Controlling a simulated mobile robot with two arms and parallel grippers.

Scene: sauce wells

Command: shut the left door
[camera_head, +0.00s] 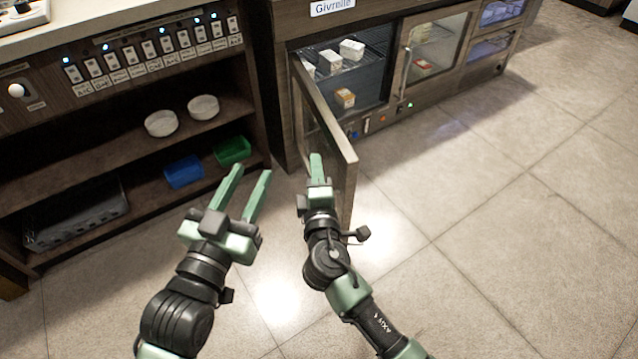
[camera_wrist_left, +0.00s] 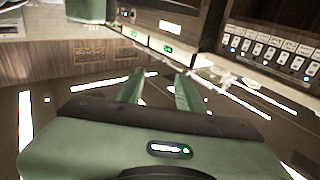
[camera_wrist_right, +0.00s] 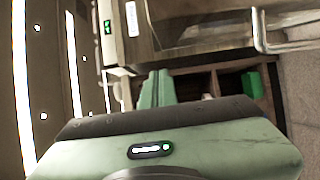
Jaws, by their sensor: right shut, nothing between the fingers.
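The left door (camera_head: 345,160) of the chilled cabinet (camera_head: 282,100) stands open in the head view, swung out toward me. It is a wood-framed panel hinged at the left side of the opening. My right gripper (camera_head: 316,160) is shut and empty, in front of the door's left, outer face; whether it touches the door I cannot tell. Its shut fingers also show in the right wrist view (camera_wrist_right: 157,88). My left gripper (camera_head: 252,172) is open and empty, left of the door and apart from it. Its spread fingers show in the left wrist view (camera_wrist_left: 160,85).
Behind the opening are several small cartons, one of them orange and white (camera_head: 345,97). The right door (camera_head: 437,45) looks shut, with a vertical handle. At left, a shelf unit (camera_head: 100,160) holds white bowls (camera_head: 161,124), a blue bin (camera_head: 184,172) and a green bin (camera_head: 232,151). The floor at right is clear.

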